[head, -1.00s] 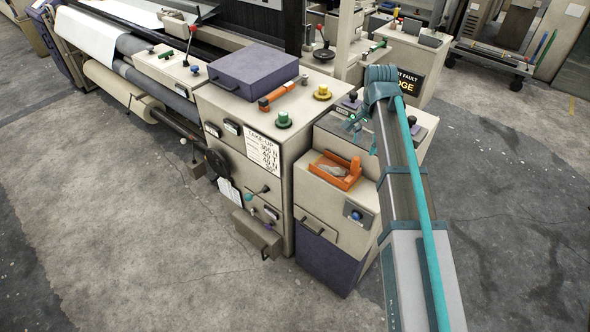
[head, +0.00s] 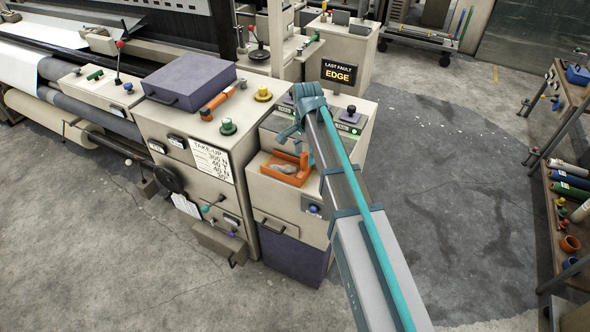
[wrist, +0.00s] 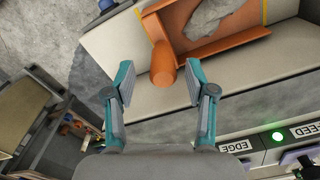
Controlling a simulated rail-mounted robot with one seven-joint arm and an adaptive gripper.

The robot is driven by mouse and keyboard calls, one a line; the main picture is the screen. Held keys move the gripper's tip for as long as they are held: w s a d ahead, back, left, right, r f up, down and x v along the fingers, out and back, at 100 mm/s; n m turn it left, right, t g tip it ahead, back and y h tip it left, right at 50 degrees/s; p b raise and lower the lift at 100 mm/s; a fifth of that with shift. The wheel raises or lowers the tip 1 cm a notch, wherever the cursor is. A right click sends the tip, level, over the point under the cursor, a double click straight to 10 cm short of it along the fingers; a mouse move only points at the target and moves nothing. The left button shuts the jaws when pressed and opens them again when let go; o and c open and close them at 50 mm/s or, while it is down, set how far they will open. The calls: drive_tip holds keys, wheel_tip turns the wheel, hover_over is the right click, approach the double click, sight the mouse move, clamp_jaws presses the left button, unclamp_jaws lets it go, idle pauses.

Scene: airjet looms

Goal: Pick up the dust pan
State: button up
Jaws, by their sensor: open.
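The dust pan (head: 284,181) is an orange tray with a grey lump of lint in it, on the low ledge of the beige cabinet. In the wrist view the tray (wrist: 229,44) is at the top, and its short round orange handle (wrist: 163,64) points toward my gripper. My gripper (wrist: 160,78) is open and empty. Its two teal fingers lie either side of the handle's end in that view; contact is not visible. In the head view my gripper (head: 289,131) is just above and behind the pan, partly hidden by my arm.
A small panel with green-lit displays (head: 349,131) is close to my gripper. A shelf rack (head: 553,190) stands at the right; the floor between is clear.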

sight(304, 163)
drive_tip(key=shift+a+f+p, duration=0.15)
drive_tip(key=shift+f+p, duration=0.85)
drive_tip(key=shift+f, duration=1.35)
clamp_jaws()
